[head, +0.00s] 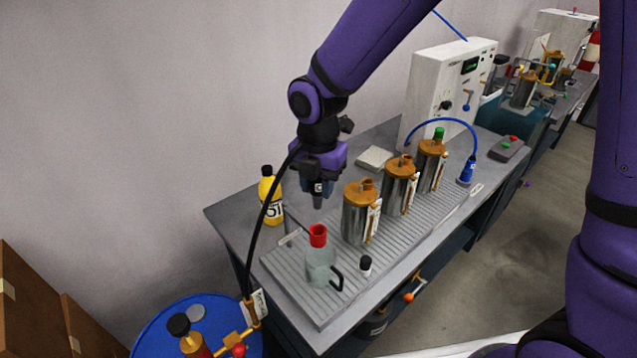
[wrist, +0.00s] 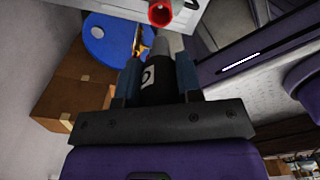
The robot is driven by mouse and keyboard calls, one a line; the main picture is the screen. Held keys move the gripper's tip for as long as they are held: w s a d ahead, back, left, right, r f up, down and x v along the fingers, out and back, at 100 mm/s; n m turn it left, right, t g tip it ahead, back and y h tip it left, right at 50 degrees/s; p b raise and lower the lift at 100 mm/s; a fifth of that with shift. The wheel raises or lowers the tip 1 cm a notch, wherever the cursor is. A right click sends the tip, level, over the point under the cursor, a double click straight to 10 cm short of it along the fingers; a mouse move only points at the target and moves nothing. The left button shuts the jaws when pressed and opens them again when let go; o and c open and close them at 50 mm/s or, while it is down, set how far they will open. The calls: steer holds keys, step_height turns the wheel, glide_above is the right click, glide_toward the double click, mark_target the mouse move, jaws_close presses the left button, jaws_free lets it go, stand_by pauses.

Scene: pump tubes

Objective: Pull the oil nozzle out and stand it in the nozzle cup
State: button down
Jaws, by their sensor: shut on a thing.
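My gripper (head: 318,186) is shut on the oil nozzle (head: 317,200), a black body with a white label and a grey tip. The nozzle points down and hangs in the air above a clear jug (head: 321,266) with a red open neck (head: 318,235); the tip is apart from the neck. In the wrist view my gripper (wrist: 158,80) has its blue-grey fingers on both sides of the nozzle body (wrist: 155,88). The red neck (wrist: 160,13) shows past the tip. A black hose (head: 271,205) runs from my gripper to the drum. I cannot tell which thing is the nozzle cup.
Several metal canisters with orange lids (head: 361,215) stand on the ribbed tray (head: 300,298) right of the jug. A yellow bottle (head: 270,198) stands by the wall. A blue drum (head: 160,325) is front left. A blue nozzle (head: 466,170) with a blue hose stands right.

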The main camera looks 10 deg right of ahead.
mark_target(318, 205)
steer(key=shift+f, duration=2.9)
steer(key=shift+f, duration=2.35)
steer(key=c, duration=0.7)
jaws_free()
step_height(318, 205, up, 11)
steer(key=shift+f, duration=0.1)
